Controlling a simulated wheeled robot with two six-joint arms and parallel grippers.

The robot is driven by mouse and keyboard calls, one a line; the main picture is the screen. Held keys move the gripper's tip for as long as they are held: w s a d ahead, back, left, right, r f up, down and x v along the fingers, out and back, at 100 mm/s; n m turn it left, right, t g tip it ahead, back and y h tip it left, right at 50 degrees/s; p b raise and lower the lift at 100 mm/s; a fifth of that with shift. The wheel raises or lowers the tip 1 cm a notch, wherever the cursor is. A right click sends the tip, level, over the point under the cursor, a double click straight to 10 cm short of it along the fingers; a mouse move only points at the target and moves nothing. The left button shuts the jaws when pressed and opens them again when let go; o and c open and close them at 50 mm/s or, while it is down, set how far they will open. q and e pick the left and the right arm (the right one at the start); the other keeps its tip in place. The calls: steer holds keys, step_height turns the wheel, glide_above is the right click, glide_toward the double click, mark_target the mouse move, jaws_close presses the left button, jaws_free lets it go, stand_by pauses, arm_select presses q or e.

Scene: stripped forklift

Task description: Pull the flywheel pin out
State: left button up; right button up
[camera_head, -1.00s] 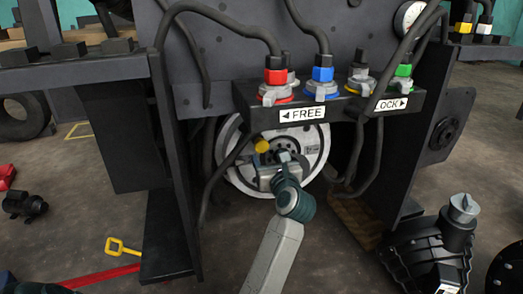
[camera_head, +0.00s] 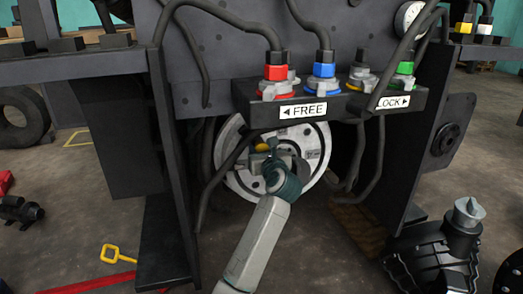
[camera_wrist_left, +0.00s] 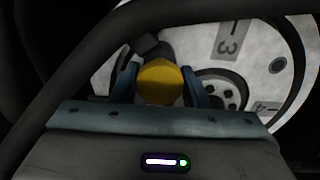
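The flywheel (camera_head: 318,142) is a pale disc with dark rings, low in the forklift's opening. The pin's yellow head (camera_head: 262,147) shows at its upper left, partly covered by my left gripper (camera_head: 268,148). In the left wrist view the yellow head (camera_wrist_left: 160,82) sits between the two blue-grey fingers of my left gripper (camera_wrist_left: 162,90), one on each side. The fingers are apart, and I see no clear sign that they press on the head. My right gripper is not in view.
A dark hose (camera_head: 222,165) hangs left of the flywheel, and another crosses close in the left wrist view (camera_wrist_left: 60,75). A valve bar (camera_head: 345,103) with FREE and LOCK labels is above. A yellow-handled item (camera_head: 118,254) lies on the floor at the lower left.

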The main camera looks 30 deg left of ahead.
arm_select(q)
jaws_close()
steer(key=shift+s+d+p, duration=0.2)
steer(key=shift+d+p, duration=0.1)
steer(key=shift+p, duration=0.15)
steer(key=shift+p+v, duration=0.7)
steer(key=shift+v, duration=0.15)
steer(key=shift+f, duration=0.15)
steer(key=shift+o, duration=2.2)
jaws_free()
steer(key=o, duration=0.3)
steer(key=shift+s+d, duration=0.1)
